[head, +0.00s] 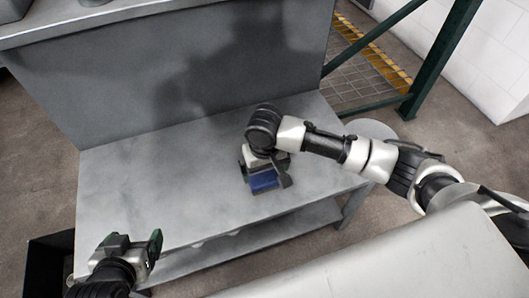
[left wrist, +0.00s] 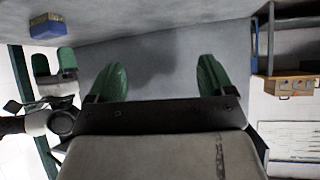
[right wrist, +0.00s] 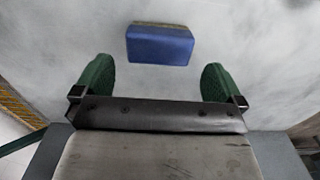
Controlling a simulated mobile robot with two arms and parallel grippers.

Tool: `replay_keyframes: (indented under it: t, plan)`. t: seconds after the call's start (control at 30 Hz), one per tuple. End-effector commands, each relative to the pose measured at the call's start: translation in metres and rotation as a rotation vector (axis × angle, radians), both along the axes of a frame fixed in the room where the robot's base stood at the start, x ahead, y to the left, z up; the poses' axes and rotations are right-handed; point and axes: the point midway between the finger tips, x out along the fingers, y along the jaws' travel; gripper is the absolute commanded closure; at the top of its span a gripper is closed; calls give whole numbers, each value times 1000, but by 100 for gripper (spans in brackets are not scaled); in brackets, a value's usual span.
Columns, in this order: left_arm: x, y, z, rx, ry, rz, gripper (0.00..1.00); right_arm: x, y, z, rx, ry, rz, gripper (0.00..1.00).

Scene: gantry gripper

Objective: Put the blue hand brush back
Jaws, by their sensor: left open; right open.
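The blue hand brush (head: 263,182) lies on the grey bench top under my right gripper. In the right wrist view the blue brush (right wrist: 160,46) lies ahead of the green fingertips, centred between them and apart from both. My right gripper (right wrist: 157,82) is open and empty. It also shows in the head view (head: 262,172), where it partly hides the brush. My left gripper (head: 152,246) is at the bench's front left edge. The left wrist view shows its two green fingers (left wrist: 162,80) spread with nothing between them. The brush (left wrist: 47,28) shows there at the upper left.
The grey bench top (head: 150,190) is otherwise clear, with a grey back panel (head: 190,80) behind it. A lower shelf (head: 270,232) runs beneath. A green metal frame (head: 440,60) stands at the right. The left wrist view shows a wooden box (left wrist: 292,86) on a shelf.

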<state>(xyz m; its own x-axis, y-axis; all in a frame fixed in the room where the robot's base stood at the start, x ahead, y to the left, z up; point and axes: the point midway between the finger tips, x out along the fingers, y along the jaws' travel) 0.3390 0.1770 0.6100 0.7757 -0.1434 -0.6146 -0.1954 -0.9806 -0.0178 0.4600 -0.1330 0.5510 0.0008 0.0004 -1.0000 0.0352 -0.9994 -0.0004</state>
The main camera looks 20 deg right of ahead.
Motion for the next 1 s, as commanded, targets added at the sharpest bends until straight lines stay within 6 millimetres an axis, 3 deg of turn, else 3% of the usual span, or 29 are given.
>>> replay_keyframes:
  t: [0.1,0.4,0.7,0.83,1.0]
  plan:
    - [-19,8,-9,33,150,12,17,0,0,19,0,-1,0,0]
    - [-59,22,-26,90,419,32,17,0,0,44,-1,-1,0,0]
    - [-68,24,-29,101,476,37,17,-2,2,47,6,-1,7,0]
    - [-68,24,-29,101,475,37,17,-20,20,38,72,-21,73,0]
    - [-68,24,-29,101,474,37,17,-64,53,28,240,-129,199,0]
